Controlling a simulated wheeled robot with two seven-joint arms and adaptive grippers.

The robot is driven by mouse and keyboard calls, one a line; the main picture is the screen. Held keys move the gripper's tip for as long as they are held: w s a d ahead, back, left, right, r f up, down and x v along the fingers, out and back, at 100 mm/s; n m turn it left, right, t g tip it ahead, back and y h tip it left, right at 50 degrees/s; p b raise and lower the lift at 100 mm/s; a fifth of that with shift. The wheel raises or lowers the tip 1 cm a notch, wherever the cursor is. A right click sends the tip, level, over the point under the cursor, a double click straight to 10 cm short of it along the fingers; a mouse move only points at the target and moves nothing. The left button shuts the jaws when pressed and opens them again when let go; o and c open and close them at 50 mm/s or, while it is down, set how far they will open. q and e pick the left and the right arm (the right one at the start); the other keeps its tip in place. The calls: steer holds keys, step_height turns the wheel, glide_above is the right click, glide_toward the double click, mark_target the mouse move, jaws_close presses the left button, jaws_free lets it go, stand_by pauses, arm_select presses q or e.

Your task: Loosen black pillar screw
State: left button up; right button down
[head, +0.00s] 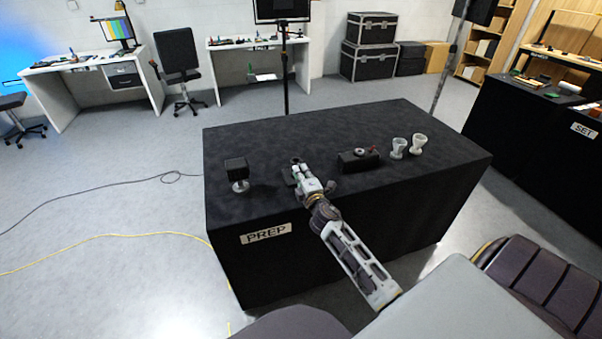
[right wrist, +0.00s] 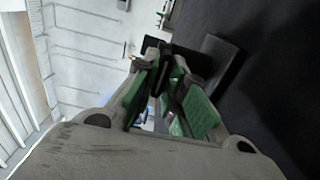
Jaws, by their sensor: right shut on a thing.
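My right gripper (head: 297,172) reaches over the black-covered table near its front middle. In the right wrist view (right wrist: 160,85) its green-padded fingers are closed around a small black part, which looks like the black pillar screw (right wrist: 158,56). The fingers hide much of it, so I cannot tell how far it is turned. A dark block and a flat dark plate (right wrist: 217,62) show just beyond the fingertips. In the head view the dark base piece (head: 288,178) shows just left of the gripper. My left gripper is not in view.
The PREP table (head: 330,120) also holds a black cube on a pale round stand (head: 236,170) to the left. A dark block with a red knob (head: 358,160) and two pale cups (head: 398,148) stand to the right. The table's back is clear.

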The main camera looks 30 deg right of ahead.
stand_by(0.4)
steer(key=c, duration=1.5)
jaws_free()
steer(key=shift+s+a, duration=0.1)
steer(key=shift+s+f, duration=0.1)
steer(key=shift+s, duration=0.25)
steer(key=shift+v, duration=5.5)
steer(key=shift+a, duration=0.15)
